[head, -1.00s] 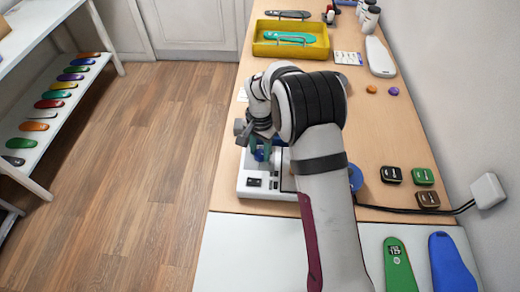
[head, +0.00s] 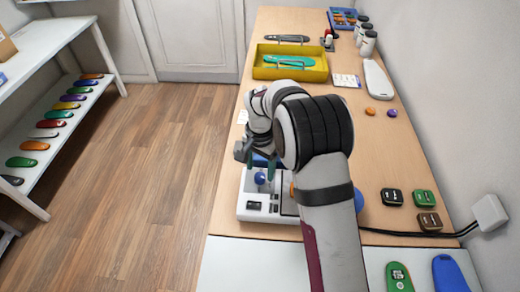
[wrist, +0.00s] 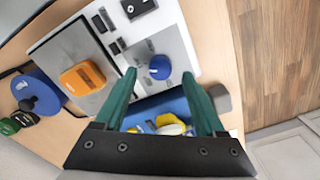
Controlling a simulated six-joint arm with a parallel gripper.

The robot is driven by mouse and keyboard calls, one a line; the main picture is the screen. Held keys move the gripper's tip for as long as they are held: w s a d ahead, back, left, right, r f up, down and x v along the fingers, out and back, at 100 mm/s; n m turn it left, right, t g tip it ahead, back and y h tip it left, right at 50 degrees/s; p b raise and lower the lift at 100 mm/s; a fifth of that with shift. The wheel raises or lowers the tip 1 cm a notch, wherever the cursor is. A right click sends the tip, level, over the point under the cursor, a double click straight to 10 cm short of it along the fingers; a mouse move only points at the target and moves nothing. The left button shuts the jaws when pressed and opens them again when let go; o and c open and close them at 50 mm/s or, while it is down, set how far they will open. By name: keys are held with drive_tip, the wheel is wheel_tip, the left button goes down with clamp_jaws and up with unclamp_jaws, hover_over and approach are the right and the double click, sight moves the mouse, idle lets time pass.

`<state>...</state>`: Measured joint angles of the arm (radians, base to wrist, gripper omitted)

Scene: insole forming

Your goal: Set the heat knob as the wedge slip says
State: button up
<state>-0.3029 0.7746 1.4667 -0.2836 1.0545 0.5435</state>
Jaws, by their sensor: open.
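The blue heat knob (head: 260,178) sits on a grey panel of the white machine (head: 254,209). In the wrist view the knob (wrist: 160,67) lies just beyond and between my fingertips. My gripper (wrist: 159,77) has two green fingers spread wide with nothing held. In the head view my gripper (head: 261,163) is over the machine, partly hidden by my arm. The knob's setting is too small to read. I cannot tell which is the wedge slip, or read either.
An orange block (wrist: 82,78) sits on the machine's grey plate, left of the knob. A blue container (wrist: 150,108) with yellow and white pieces shows between my fingers. A yellow tray (head: 257,70) stands farther back. Black, green and brown blocks (head: 428,222) lie at the right, near a cable.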

sight(260, 176)
wheel_tip(260, 176, up, 13)
idle(0.3)
drive_tip(key=s+d+r, duration=0.3)
drive_tip(key=s+d, duration=0.1)
drive_tip(key=s, duration=0.3)
drive_tip(key=s+d+r, duration=0.3)
drive_tip(key=s+d, duration=0.1)
drive_tip(key=s, duration=0.4)
drive_tip(key=s+d+f+y, duration=0.1)
drive_tip(key=s+f, duration=0.1)
drive_tip(key=s, duration=0.6)
drive_tip(key=s+d+f, duration=0.1)
drive_tip(key=s+f, duration=0.2)
drive_tip(key=s, duration=0.6)
drive_tip(key=shift+d+y, duration=0.3)
drive_tip(key=shift+y, duration=0.1)
